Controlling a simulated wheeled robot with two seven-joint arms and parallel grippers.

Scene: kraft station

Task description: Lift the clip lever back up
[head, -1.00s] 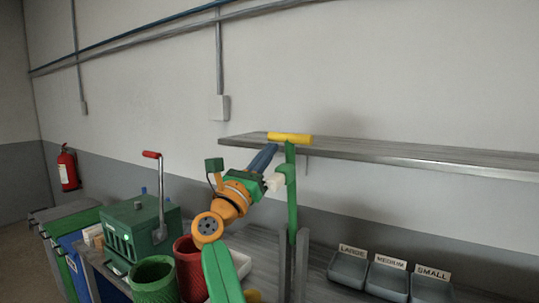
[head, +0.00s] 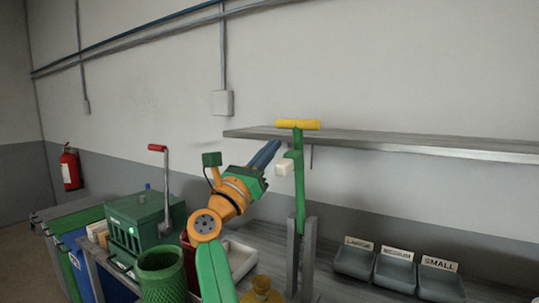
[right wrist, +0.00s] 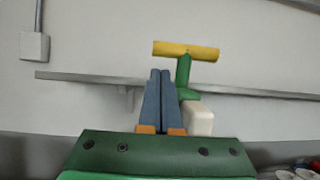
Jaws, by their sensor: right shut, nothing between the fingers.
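A green upright lever (head: 300,196) with a yellow crossbar handle (head: 298,125) stands between two grey posts (head: 308,245). A pale block (head: 284,169) sticks out from the lever's left side; it also shows in the right wrist view (right wrist: 198,119). The yellow handle (right wrist: 186,50) is there too, right of and above my fingers. My right gripper (head: 274,146) is shut and empty, its blue fingers pointing up, left of the lever. In the right wrist view, the closed fingertips (right wrist: 160,73) overlap nothing of the lever. My left gripper is not in view.
A grey shelf (head: 400,146) runs along the wall behind the lever. A green box (head: 130,225) with a red-handled lever (head: 165,190) stands at left. A green mesh bin (head: 160,277) is in front of it. Trays labelled large, medium and small (head: 440,283) lie at right.

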